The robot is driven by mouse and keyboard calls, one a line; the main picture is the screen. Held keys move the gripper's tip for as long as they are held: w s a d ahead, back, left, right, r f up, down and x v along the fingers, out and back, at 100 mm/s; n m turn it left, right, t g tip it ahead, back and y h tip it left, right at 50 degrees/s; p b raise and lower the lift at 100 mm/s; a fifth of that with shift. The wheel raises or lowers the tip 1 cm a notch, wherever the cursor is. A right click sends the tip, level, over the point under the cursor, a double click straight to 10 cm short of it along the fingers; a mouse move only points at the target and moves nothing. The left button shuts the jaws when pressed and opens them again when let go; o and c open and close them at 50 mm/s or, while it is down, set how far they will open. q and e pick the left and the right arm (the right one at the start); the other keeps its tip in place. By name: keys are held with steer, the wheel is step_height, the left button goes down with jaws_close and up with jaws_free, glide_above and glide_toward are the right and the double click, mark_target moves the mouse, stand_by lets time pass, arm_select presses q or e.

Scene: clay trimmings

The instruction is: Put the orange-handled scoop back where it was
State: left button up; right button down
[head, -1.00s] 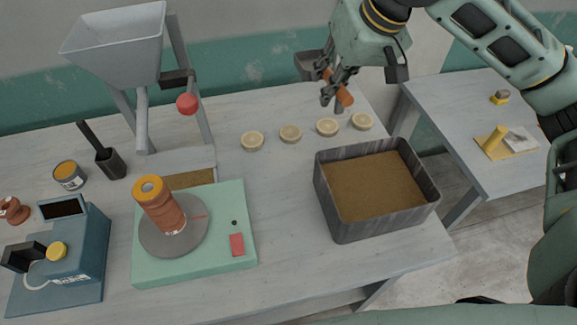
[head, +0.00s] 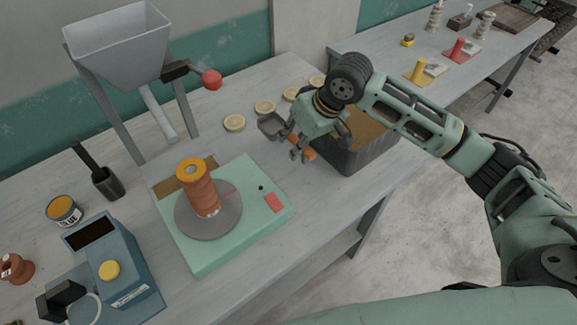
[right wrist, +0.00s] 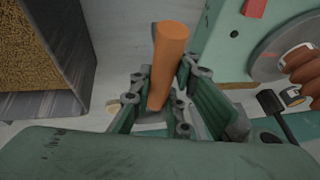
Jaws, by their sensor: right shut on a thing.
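My right gripper (head: 298,148) is shut on the orange handle (head: 309,154) of the scoop. The scoop's grey pan (head: 272,126) sticks out on the far left side of the gripper. The scoop is over the table, between the grey box and the green wheel base. In the right wrist view the orange handle (right wrist: 168,62) stands between the two fingers (right wrist: 166,90), and the pan is mostly hidden. I cannot tell the exact gap between scoop and table. My left gripper is not in view.
The grey box (head: 352,162) of brown granules stands close beside the gripper, partly hidden by my arm. Pale discs (head: 265,107) lie in a row behind. The green base (head: 240,237) carries a grey turntable with an orange-brown spool (head: 200,195). A hopper (head: 118,45) stands back left.

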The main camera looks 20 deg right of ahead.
steer(key=f, duration=0.4)
steer(key=shift+w+d+f+p, duration=0.15)
steer(key=shift+d+p, duration=0.15)
steer(key=f, duration=0.3)
steer(key=shift+a+p, duration=0.2)
steer(key=shift+p, duration=0.1)
steer(key=shift+f, duration=0.45)
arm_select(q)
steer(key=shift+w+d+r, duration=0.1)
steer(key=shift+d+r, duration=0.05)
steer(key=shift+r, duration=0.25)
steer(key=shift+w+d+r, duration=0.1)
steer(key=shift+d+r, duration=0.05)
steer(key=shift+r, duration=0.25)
arm_select(e)
steer(key=c, duration=2.1)
jaws_free()
steer(key=shift+f, duration=0.1)
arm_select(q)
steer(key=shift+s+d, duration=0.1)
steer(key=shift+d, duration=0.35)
arm_select(e)
steer(key=o, duration=0.4)
steer(key=shift+o, duration=0.2)
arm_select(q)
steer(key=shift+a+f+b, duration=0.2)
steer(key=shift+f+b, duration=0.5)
arm_select(e)
steer(key=v, duration=1.2)
